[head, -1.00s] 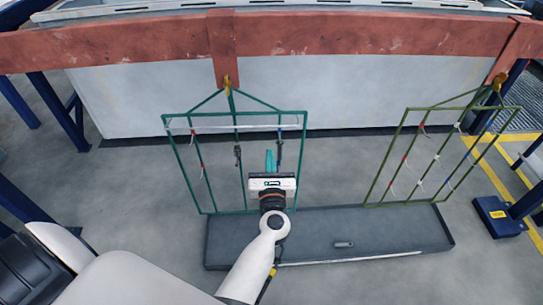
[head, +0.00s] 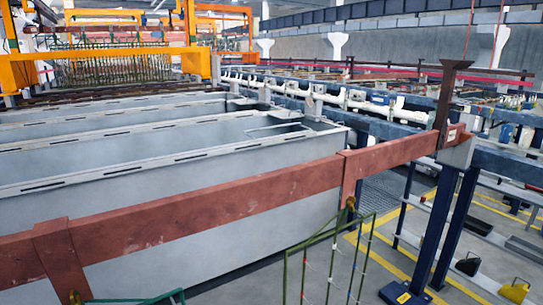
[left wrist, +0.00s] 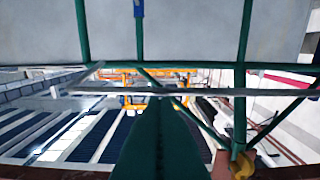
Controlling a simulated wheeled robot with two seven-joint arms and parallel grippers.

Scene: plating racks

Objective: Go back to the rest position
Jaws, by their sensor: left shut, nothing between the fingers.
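My left gripper (left wrist: 160,110) shows in the left wrist view as green fingers pressed together, with nothing between them. It points at a green rack frame (left wrist: 82,35), whose bars and slanted top wires cross in front of it. I cannot tell whether the fingers touch the frame. In the head view only the top corner of this green rack (head: 150,299) shows at the bottom edge. My arms and grippers are outside the head view.
A red-brown beam (head: 215,205) crosses the head view. An olive rack (head: 335,262) hangs from it at the right. Grey tanks (head: 150,172) stand behind. Blue posts (head: 440,230) and yellow floor lines are at the right. A yellow hook (left wrist: 242,165) is near the fingers.

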